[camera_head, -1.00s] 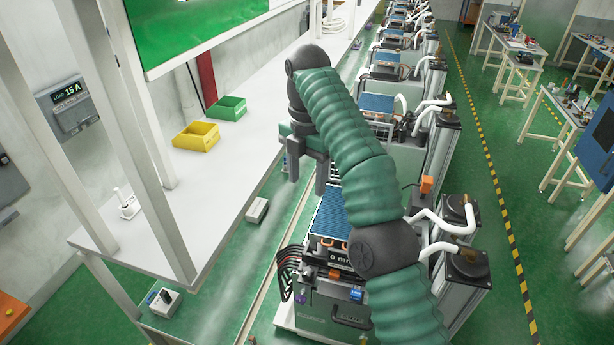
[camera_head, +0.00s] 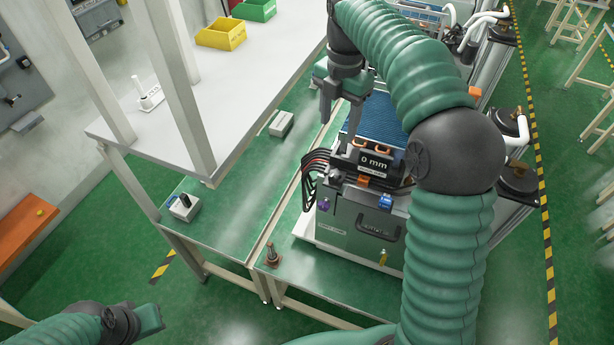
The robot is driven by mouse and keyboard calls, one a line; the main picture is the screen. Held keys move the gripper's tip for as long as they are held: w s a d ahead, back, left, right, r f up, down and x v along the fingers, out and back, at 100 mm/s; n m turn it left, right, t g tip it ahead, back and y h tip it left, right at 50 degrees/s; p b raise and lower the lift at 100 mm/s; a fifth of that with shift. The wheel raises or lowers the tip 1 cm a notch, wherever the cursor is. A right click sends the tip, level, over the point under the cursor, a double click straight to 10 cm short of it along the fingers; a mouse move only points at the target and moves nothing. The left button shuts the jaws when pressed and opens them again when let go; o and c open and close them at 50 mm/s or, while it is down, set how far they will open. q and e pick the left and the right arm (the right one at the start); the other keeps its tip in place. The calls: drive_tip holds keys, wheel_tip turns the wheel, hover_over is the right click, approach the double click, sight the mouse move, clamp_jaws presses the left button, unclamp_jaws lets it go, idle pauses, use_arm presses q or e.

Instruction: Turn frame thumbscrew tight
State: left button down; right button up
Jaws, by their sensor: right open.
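The green machine (camera_head: 362,229) with a "0 mm" display (camera_head: 374,162) stands on the bench in the middle. I cannot tell which part is the frame thumbscrew. A small purple knob (camera_head: 323,204) sits on the machine's front left, and a blue part (camera_head: 385,202) is on its front right. My right gripper (camera_head: 341,112) is open and empty, fingers pointing down, above the back left of the machine near the blue ribbed panel (camera_head: 362,122). It appears to touch nothing. My left arm shows at the bottom left, with its green end (camera_head: 148,319) away from the machine; its jaws are unclear.
A brown knobbed post (camera_head: 272,254) stands on the bench front. Black and red cables (camera_head: 313,172) bulge from the machine's left side. A white shelf (camera_head: 235,105) with posts, a yellow bin (camera_head: 221,34) and a green bin (camera_head: 254,10) lies left. Black pump-like units stand right.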

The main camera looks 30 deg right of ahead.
sight(335, 173)
drive_tip(key=f+p, duration=0.1)
drive_tip(key=f, duration=0.4)
drive_tip(key=f+p, duration=0.1)
drive_tip(key=f, duration=0.4)
drive_tip(key=f+p, duration=0.2)
drive_tip(key=f, duration=0.3)
drive_tip(key=shift+d+f, duration=0.25)
drive_tip(key=shift+f, duration=0.1)
drive_tip(key=shift+a+f, duration=0.15)
drive_tip(key=shift+f, duration=0.35)
clamp_jaws()
